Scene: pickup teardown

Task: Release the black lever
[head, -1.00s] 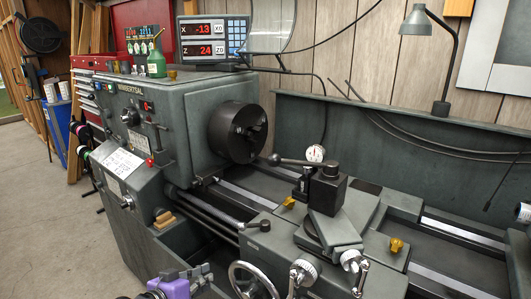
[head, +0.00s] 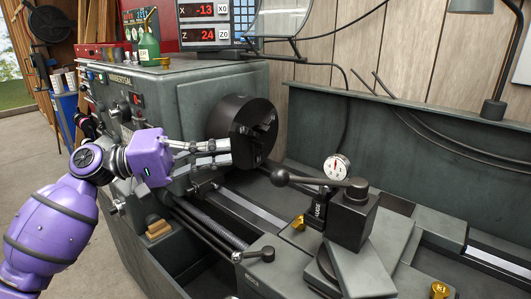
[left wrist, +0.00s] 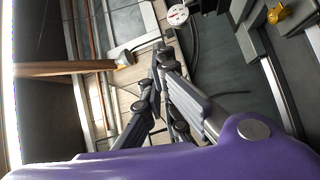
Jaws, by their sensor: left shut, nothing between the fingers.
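A black lever (head: 312,182) with a round ball end sticks out to the left from the dark square tool post (head: 350,220) on the lathe carriage. My left gripper (head: 230,151) comes in from the left, shut and empty, its fingertips in front of the dark round chuck (head: 240,125). In the picture it is up and left of the lever's ball, apart from it. In the left wrist view my left gripper (left wrist: 163,58) shows with its fingers together and nothing held; I cannot make out the lever there. My right gripper is not in view.
A dial gauge (head: 337,167) stands right behind the lever. A shorter dark handle (head: 259,255) lies on the carriage in front. Brass knobs (head: 440,290) sit on the carriage. The headstock (head: 200,95) rises behind my left arm.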

